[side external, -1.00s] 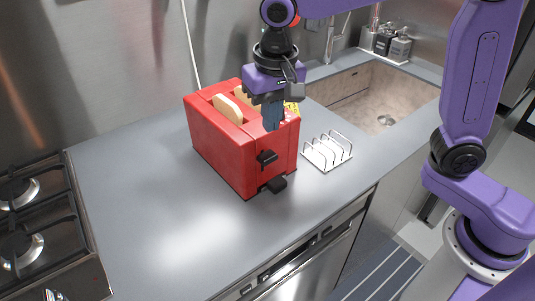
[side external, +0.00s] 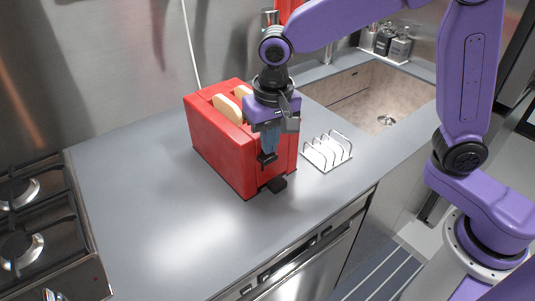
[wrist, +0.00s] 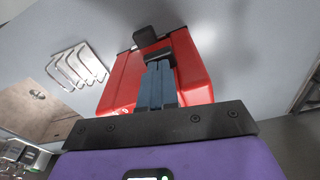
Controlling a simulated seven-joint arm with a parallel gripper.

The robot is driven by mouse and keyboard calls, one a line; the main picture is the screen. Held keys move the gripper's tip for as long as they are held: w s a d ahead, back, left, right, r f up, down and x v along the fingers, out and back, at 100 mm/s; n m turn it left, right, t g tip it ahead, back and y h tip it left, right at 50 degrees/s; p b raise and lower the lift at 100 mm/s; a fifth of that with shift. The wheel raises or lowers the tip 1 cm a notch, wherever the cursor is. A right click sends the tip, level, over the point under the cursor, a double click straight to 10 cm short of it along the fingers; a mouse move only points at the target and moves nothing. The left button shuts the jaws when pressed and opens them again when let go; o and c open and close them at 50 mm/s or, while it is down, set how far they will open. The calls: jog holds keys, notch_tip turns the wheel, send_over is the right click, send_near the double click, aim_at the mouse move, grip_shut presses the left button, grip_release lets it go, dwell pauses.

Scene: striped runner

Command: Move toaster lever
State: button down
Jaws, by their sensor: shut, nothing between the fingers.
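The red toaster (side external: 218,135) stands on the grey counter with bread slices (side external: 228,107) showing in its top slots. A black lever (side external: 267,160) sticks out of its end face, and a second black piece (side external: 276,185) sticks out lower down. My gripper (side external: 268,153) is shut and empty, its blue fingers pointing down at the upper lever. In the wrist view the fingertips (wrist: 159,64) overlap the near edge of the dark lever (wrist: 160,54). I cannot tell whether they touch it. The lower black piece (wrist: 144,37) shows beyond it.
A white wire toast rack (side external: 327,151) stands close to the right of the toaster. A sink (side external: 375,95) lies behind it and a gas hob (side external: 45,235) is at the far left. The counter (side external: 160,215) in front and left of the toaster is clear.

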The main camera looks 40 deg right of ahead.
aim_at(269, 158)
jog(key=shift+f, duration=0.6)
jog(key=shift+f, duration=2.05)
jog(key=shift+r, duration=0.1)
jog(key=s, duration=0.1)
jog(key=s+r, duration=0.1)
jog(key=s, duration=0.1)
jog(key=shift+a, duration=0.2)
notch_tip(269, 158, up, 17)
jog(key=s, duration=0.1)
jog(key=shift+s+a+r, duration=0.15)
jog(key=shift+s, duration=0.15)
